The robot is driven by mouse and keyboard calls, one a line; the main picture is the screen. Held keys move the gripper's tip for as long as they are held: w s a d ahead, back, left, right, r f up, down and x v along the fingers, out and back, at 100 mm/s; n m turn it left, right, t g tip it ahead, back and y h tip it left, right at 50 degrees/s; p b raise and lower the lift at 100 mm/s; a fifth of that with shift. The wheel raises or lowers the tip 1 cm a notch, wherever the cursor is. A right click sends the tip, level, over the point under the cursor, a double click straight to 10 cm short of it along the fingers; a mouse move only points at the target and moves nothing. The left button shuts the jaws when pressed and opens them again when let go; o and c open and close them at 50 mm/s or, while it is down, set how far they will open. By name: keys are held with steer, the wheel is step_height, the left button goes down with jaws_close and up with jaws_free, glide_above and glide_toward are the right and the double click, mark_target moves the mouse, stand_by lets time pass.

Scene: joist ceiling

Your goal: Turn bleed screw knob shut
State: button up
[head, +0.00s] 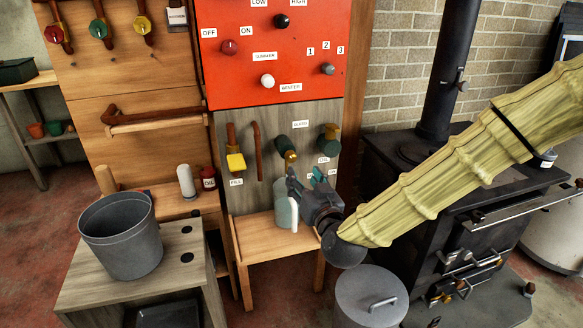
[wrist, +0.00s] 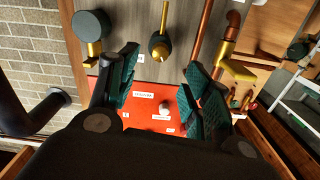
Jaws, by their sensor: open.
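I cannot read which label names the bleed screw. My gripper (head: 306,180) is open and empty, just below these knobs in the head view. In the wrist view, the middle knob (wrist: 160,45) shows beyond the gap between my open fingers (wrist: 158,78), apart from them. The other knob (wrist: 91,24) is at the upper left there.
A yellow-handled fill valve (head: 235,162) and a copper pipe (head: 257,150) are left of the middle knob. A pale jug (head: 287,206) stands on the wooden bench (head: 258,238) below. A black stove (head: 440,190) is to the right. A grey bucket (head: 121,240) stands front left.

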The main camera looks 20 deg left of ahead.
mark_target(292, 159)
steer(key=x, duration=1)
steer(key=shift+w+a+r, duration=0.2)
steer(key=shift+w+a, duration=0.1)
steer(key=c, duration=1.1)
